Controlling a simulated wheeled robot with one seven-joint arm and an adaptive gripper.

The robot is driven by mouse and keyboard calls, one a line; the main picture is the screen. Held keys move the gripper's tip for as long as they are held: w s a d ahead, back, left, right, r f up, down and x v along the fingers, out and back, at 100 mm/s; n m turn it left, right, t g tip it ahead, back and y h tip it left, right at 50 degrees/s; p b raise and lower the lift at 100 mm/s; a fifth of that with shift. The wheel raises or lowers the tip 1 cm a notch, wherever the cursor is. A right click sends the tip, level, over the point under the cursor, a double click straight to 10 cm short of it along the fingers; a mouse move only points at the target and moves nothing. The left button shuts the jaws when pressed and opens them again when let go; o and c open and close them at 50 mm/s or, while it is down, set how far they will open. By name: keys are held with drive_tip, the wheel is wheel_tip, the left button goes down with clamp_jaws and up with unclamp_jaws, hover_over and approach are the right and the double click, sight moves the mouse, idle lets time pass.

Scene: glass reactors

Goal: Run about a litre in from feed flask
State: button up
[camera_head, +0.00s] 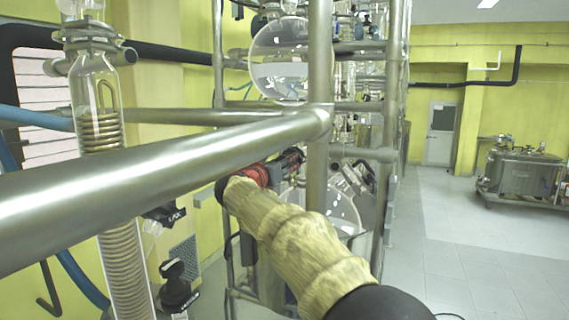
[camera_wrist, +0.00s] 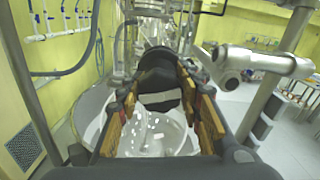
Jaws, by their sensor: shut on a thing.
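A round glass flask (camera_head: 290,60), which may be the feed flask, hangs in the steel frame in the head view, with clear liquid in its lower part. My gripper (camera_head: 284,168) is below it, partly hidden behind the frame's tubes and my own covered arm. In the wrist view, my gripper (camera_wrist: 160,92) is closed around a black knob or handle (camera_wrist: 158,72). The pads sit on both sides of it. A large round glass vessel (camera_wrist: 150,135) lies below the knob; it also shows in the head view (camera_head: 343,212). I cannot read any liquid level in it.
A thick steel tube (camera_head: 150,165) crosses close in front, joined to an upright post (camera_head: 318,100). A glass coil column (camera_head: 125,255) stands at left with black valve handles (camera_head: 178,285) near it. The floor (camera_head: 460,270) at right is open, before a steel tank (camera_head: 520,172).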

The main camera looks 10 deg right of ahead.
drive_tip(key=shift+m, duration=0.3)
drive_tip(key=m+b, duration=0.2)
drive_tip(key=m, duration=0.3)
drive_tip(key=shift+f, duration=0.1)
drive_tip(key=m+b, duration=0.3)
drive_tip(key=m, duration=0.3)
drive_tip(key=shift+f+m, duration=0.1)
drive_tip(key=shift+m, duration=0.2)
drive_tip(key=m+b, duration=0.4)
drive_tip(key=m, duration=0.2)
drive_tip(key=shift+d, duration=0.1)
drive_tip(key=m, duration=0.3)
drive_tip(key=shift+m+b, duration=0.3)
drive_tip(key=shift+f+m, duration=0.1)
drive_tip(key=shift+m, duration=1)
drive_tip(key=o, duration=1.2)
drive_tip(key=shift+s, duration=0.1)
